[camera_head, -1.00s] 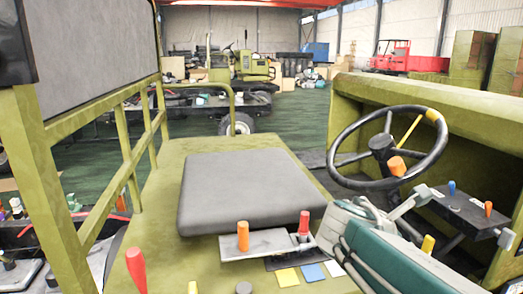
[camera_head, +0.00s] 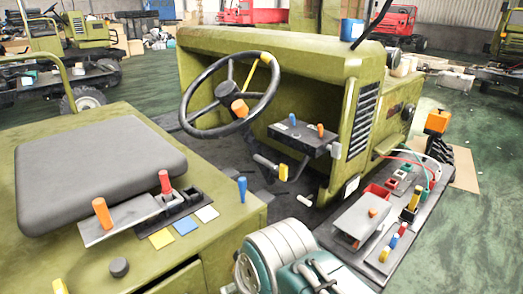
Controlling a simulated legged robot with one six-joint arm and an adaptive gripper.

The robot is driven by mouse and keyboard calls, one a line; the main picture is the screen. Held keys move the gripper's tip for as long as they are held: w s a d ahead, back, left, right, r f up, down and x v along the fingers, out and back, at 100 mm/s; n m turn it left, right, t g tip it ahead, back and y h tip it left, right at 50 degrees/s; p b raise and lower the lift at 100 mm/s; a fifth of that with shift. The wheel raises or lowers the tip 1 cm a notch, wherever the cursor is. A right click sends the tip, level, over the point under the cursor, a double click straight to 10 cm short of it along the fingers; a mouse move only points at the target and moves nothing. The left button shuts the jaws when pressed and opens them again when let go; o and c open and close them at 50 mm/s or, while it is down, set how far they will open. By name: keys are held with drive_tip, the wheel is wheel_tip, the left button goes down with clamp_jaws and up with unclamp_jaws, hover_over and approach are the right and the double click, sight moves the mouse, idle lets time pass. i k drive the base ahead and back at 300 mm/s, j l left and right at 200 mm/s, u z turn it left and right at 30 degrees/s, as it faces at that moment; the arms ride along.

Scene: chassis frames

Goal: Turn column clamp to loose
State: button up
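The steering wheel (camera_head: 231,92) has a dark rim with a yellow section at its upper right. An orange handle (camera_head: 240,108) shows at its hub, on the upper end of the column. A lever with a yellow grip (camera_head: 283,172) sits lower, beside a grey cylindrical part. I cannot tell which of these handles is the column clamp, nor read its setting. My white and teal arm rises at the bottom centre, well in front of the wheel. The fingers of my gripper do not show.
A dark panel (camera_head: 301,136) carries small blue and orange levers. The grey seat (camera_head: 95,165) is at left, beside an orange lever (camera_head: 103,213) and a red lever (camera_head: 164,182). A dark tray (camera_head: 335,228) with parts extends at right. Green floor is open at far right.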

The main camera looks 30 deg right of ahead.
sight(283, 169)
drive_tip(key=k+l+z, duration=0.15)
drive_tip(key=l, duration=0.35)
drive_tip(key=k+l+z, duration=0.15)
drive_tip(key=l, duration=0.35)
drive_tip(key=k+l+z, duration=0.15)
drive_tip(key=l, duration=0.35)
drive_tip(key=k+l+z, duration=0.15)
drive_tip(key=l, duration=0.4)
drive_tip(key=i, duration=0.05)
